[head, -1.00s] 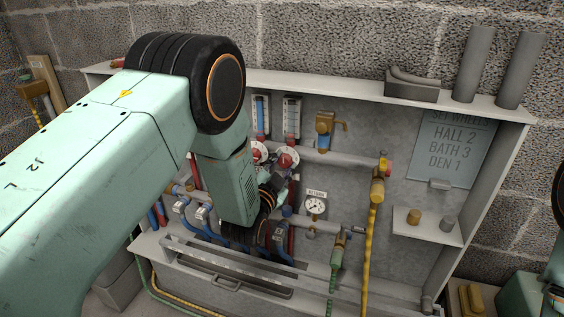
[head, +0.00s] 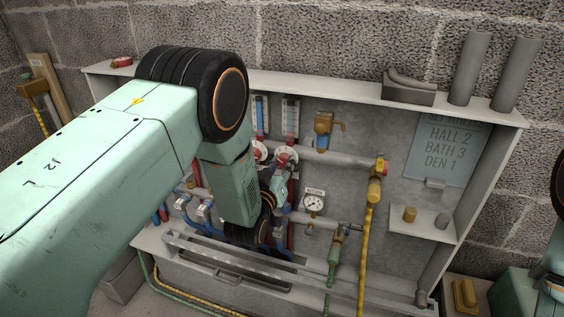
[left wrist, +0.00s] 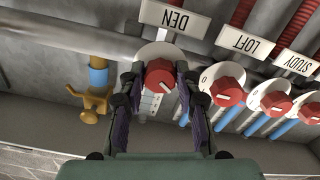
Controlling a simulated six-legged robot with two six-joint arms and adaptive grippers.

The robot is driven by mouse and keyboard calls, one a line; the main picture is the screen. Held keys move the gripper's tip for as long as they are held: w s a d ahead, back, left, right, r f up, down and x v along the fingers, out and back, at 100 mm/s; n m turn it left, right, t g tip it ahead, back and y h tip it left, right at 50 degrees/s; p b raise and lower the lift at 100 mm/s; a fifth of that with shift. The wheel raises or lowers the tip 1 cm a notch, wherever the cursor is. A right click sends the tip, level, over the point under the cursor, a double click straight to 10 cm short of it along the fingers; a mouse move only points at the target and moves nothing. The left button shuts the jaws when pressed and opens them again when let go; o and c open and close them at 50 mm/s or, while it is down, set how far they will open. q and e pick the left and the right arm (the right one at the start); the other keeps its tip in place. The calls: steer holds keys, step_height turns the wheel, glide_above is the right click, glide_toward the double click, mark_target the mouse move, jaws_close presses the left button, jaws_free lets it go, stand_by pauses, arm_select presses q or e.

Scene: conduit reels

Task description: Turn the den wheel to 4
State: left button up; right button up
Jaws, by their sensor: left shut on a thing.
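The den wheel (left wrist: 160,77) is a red knob on a white dial plate, under a label reading DEN (left wrist: 175,20), which appears upside down in the left wrist view. My left gripper (left wrist: 158,84) is shut on the den wheel, one finger on each side of the knob. In the head view the left gripper (head: 278,176) is at the red wheel (head: 285,154) on the panel, partly hidden by my arm. The number the wheel points to cannot be read. My right gripper is not in view.
Other red wheels, LOFT (left wrist: 227,84) and STUDY (left wrist: 277,103), sit close beside the den wheel. A brass valve (left wrist: 92,98) is on its other side. A sign (head: 449,150) reads HALL 2, BATH 3, DEN 1. A gauge (head: 313,202) and yellow hose (head: 368,240) are to the right.

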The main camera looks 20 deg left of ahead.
arm_select(q)
steer(key=n+p, duration=0.1)
steer(key=n, duration=0.5)
steer(key=shift+s+f+n+p, duration=0.1)
steer(key=shift+n+p, duration=0.2)
steer(key=shift+n, duration=0.1)
steer(key=shift+d, duration=0.1)
stand_by(0.3)
steer(key=o, duration=1.2)
steer(key=shift+c, duration=0.2)
steer(key=s, duration=1.2)
steer(key=shift+a, duration=0.25)
